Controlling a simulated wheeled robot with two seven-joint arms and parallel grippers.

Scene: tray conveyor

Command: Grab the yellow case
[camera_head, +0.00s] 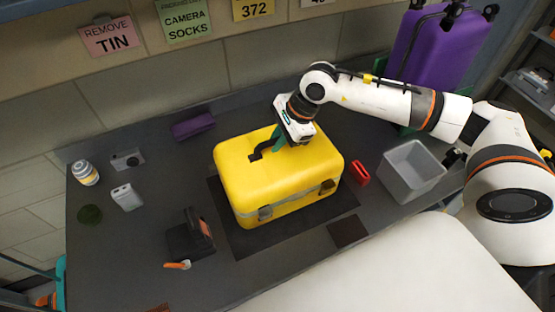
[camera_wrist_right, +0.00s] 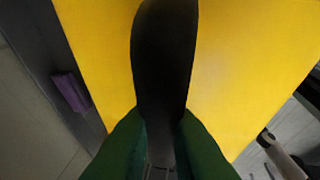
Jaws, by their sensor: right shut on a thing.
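The yellow case (camera_head: 285,192) is closed and sits on a dark mat (camera_head: 222,212) on the grey counter. It has a black handle on top and grey latches on its front side. My right gripper (camera_head: 277,147) is at the top of the case, with its green fingers shut on the black handle. In the right wrist view the handle (camera_wrist_right: 165,60) runs between the green fingers (camera_wrist_right: 165,140), with the yellow lid (camera_wrist_right: 245,60) behind it. I cannot tell whether the case is lifted at all. My left gripper is not in view.
A grey bin (camera_head: 411,172) and a red item (camera_head: 360,174) stand right of the case. A purple pouch (camera_head: 193,126) lies behind it. A black tool (camera_head: 190,238), a can (camera_head: 85,173), a camera (camera_head: 128,160) and a white box (camera_head: 126,197) are left. A purple suitcase (camera_head: 437,50) stands behind my right arm.

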